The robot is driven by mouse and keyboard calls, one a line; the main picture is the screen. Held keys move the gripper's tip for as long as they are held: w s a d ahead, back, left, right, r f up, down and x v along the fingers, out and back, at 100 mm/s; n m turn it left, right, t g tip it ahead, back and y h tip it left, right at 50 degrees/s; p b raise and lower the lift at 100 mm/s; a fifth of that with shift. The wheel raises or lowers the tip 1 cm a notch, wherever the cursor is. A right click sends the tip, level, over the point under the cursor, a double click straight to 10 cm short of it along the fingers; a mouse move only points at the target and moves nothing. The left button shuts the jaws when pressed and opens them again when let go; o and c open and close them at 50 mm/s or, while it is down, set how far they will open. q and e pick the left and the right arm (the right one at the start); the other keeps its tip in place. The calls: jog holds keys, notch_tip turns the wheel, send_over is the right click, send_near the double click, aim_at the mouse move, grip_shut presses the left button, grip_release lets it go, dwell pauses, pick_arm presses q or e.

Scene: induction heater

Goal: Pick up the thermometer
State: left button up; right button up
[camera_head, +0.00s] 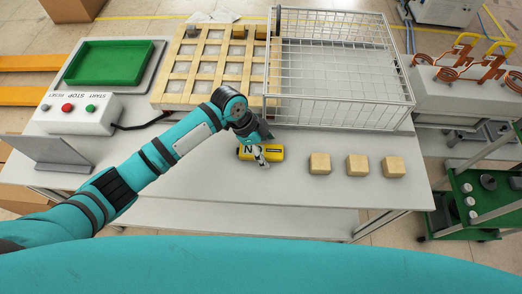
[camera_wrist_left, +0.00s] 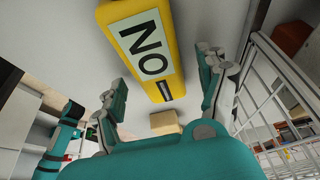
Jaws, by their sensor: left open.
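A yellow boxy device (camera_head: 274,153) with a white panel lies on the table's front part; it is apparently the thermometer. In the left wrist view the same yellow device (camera_wrist_left: 176,74) shows large, with the letters "NO" on its panel. My right gripper is not in view.
Three wooden blocks (camera_head: 357,165) stand to the right on the table. A wire basket (camera_head: 340,98) and a wooden grid crate (camera_head: 165,88) are behind. A control box (camera_head: 75,113), a green tray (camera_head: 115,63) and a grey stand (camera_head: 52,152) are left. The table's front edge is close.

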pick_arm(q)
jog(key=shift+f, duration=0.2)
dwell(0.3)
jog(key=c, duration=1.4)
